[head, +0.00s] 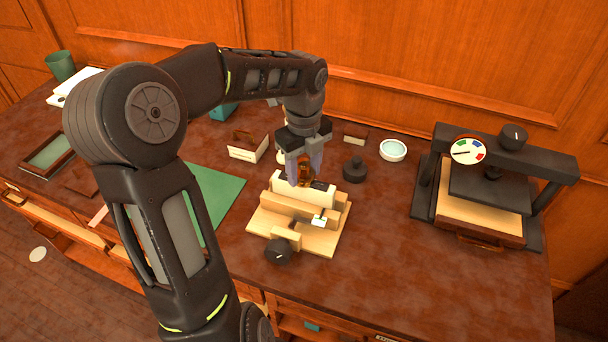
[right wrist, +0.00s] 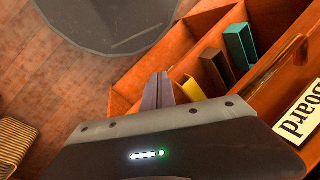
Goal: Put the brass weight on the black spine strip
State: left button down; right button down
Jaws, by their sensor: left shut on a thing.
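My left gripper (head: 304,160) points down and is shut on the brass weight (head: 304,173), which looks amber-brown between the fingers. It is over the back part of a pale wooden press (head: 262,220). A black strip (head: 320,185) shows on the cream block in the press, just right of the weight. The fingers hide part of this block, and I cannot tell whether the weight touches it. My right gripper (right wrist: 160,90) has its fingers together with nothing seen between them, beside an open compartment in the right wrist view.
A large black press with a dial (head: 468,151) stands at the right. A green mat (head: 222,190) lies left.

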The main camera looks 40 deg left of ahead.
aim_at(304, 161)
pick_arm(q)
jog(key=shift+r, duration=0.15)
jog(key=shift+f, duration=0.2)
jog(key=c, duration=0.7)
grip_release()
jog(key=shift+r, duration=0.1)
notch_tip(304, 161, up, 9)
jog(key=shift+r, duration=0.15)
jog(key=shift+r+p, duration=0.55)
jog(key=shift+r, duration=0.4)
jog(key=shift+r+p, duration=0.3)
jog(key=shift+r, duration=0.2)
